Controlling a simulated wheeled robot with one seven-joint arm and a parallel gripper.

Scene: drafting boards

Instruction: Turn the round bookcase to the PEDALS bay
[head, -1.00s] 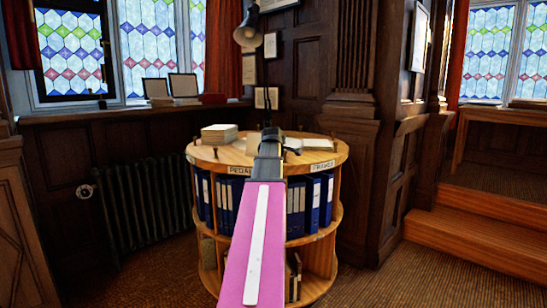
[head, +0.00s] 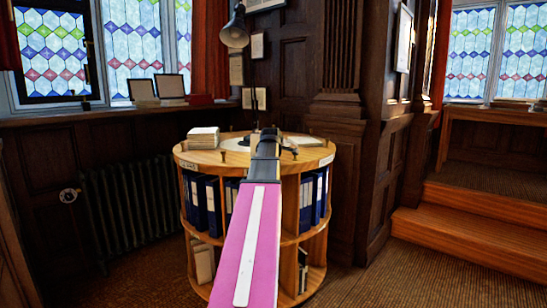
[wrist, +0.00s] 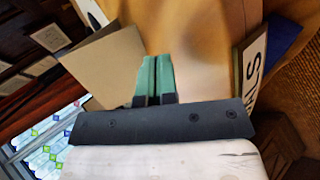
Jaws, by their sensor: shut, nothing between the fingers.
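The round wooden bookcase (head: 330,153) stands ahead in the head view, with blue and white binders on its upper tier and pale volumes below. A small label (head: 187,163) is at its left rim and another (head: 326,160) at its right; neither reads clearly. Small pegs stand around the top. My gripper (head: 268,133) is shut and empty, over the top; I cannot tell whether it touches a peg. In the wrist view its green fingers (wrist: 152,78) are together over the wood, and a white label (wrist: 255,65) ending in "LS" shows at the right.
Books (head: 203,138) and a lamp (head: 234,28) are on or above the bookcase top. A radiator (head: 130,205) stands to the left, a panelled pillar (head: 345,150) close behind right. Wooden steps (head: 465,235) rise at the right. Carpet lies around.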

